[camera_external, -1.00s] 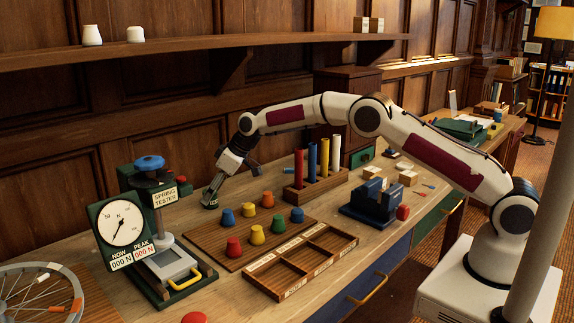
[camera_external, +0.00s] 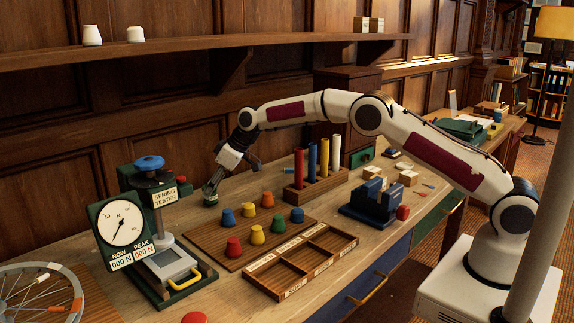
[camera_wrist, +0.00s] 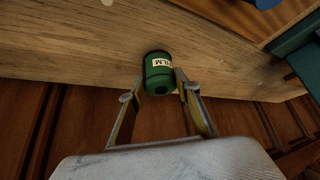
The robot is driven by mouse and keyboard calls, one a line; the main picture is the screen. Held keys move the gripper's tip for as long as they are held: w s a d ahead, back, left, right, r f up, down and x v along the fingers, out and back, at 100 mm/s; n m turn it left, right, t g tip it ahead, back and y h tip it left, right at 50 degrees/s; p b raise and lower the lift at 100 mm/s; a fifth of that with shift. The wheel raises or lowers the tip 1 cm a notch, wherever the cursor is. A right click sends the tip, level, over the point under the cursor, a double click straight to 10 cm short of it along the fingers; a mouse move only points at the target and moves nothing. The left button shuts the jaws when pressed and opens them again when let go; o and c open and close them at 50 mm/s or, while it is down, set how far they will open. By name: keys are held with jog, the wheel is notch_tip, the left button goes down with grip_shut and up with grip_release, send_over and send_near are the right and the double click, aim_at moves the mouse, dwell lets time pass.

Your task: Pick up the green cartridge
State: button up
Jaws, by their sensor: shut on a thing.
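The green cartridge (camera_wrist: 159,72) is a small cylinder with a pale label reading "FILM". In the wrist view it sits between the two fingers of my gripper (camera_wrist: 160,90), which is shut on it. In the external view my gripper (camera_external: 212,186) is near the back edge of the bench, with the green cartridge (camera_external: 210,198) at its fingertips. The cartridge appears close above the bench top; I cannot tell the exact gap.
A board with several coloured knobs (camera_external: 215,253) lies in front. The spring tester (camera_external: 120,222) stands to the left. A rack of coloured tubes (camera_external: 318,186) stands to the right, and a wooden divided tray (camera_external: 262,287) lies at the front. The wall rises close behind.

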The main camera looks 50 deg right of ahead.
jog(key=shift+r, duration=4.3)
jog(key=shift+d, duration=0.15)
